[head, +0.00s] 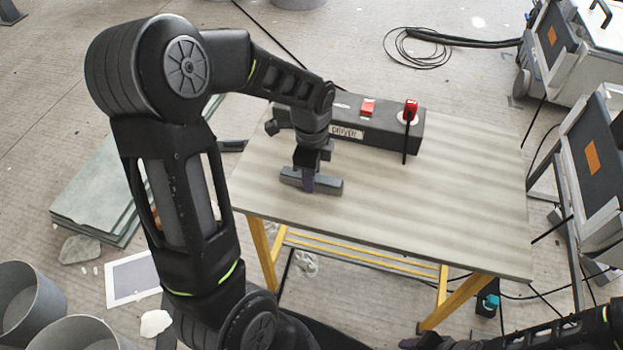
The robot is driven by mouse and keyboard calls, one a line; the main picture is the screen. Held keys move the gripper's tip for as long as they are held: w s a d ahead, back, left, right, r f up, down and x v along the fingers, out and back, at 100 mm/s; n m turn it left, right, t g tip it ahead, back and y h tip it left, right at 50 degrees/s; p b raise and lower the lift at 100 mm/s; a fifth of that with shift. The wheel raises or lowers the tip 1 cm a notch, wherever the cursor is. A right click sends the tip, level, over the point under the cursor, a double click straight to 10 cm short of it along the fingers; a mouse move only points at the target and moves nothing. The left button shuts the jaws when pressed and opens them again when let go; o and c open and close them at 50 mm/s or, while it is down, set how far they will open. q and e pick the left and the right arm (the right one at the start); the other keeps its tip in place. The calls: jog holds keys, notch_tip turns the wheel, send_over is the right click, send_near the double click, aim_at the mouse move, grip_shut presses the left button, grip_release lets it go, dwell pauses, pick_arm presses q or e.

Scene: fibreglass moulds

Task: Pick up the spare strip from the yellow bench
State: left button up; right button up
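A short dark grey bar, which looks like the spare strip (329,187), lies near the front left of the bench top. The yellow bench (450,215) has a grey-beige top and yellow legs. My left gripper (308,182) points down over the middle of the bar. One purplish finger shows against the bar's near side; the far finger is hidden, so I cannot tell whether it grips. The bar seems to be at or close to the bench top. My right gripper (425,342) shows only partly at the bottom edge, away from the bench top.
A long black box (375,132) with a red switch, a red knob and a label stands behind the bar. The bench's right half is clear. Grey machines (600,165) stand at right. Green-grey sheets (95,195) and buckets (25,305) are at left.

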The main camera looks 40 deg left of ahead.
pick_arm(q)
grip_shut()
dwell(0.3)
notch_tip(320, 180, up, 10)
jog(key=shift+r+p, duration=0.1)
jog(key=shift+p, duration=0.4)
